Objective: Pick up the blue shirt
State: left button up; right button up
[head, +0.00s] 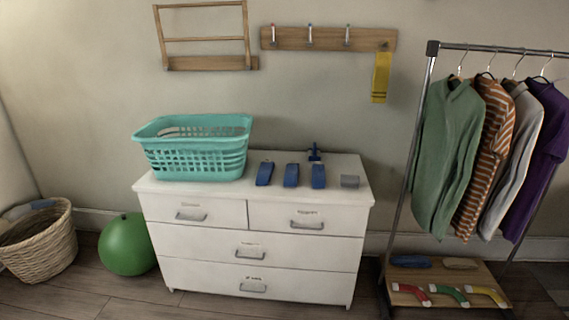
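No garment in the head view is plainly a blue shirt. Several shirts hang on a metal rack (405,170) at the right: a green one (445,150), an orange-striped one (487,150), a grey one (513,155) and a purple one (541,150). Small dark blue items lie on the white dresser (250,222): one at left (265,173), one in the middle (291,175) and one at right (318,176). I cannot tell what they are. A bluish item (42,205) shows in the wicker basket at the far left. Neither gripper is in view.
A green ball (127,244) and the wicker basket (40,248) sit on the floor at left. The rack's low wooden shelf (440,285) holds small coloured items.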

aim_at(290, 175)
jog(key=u, duration=0.45)
jog(key=i, duration=1.1)
jog(key=z, duration=0.5)
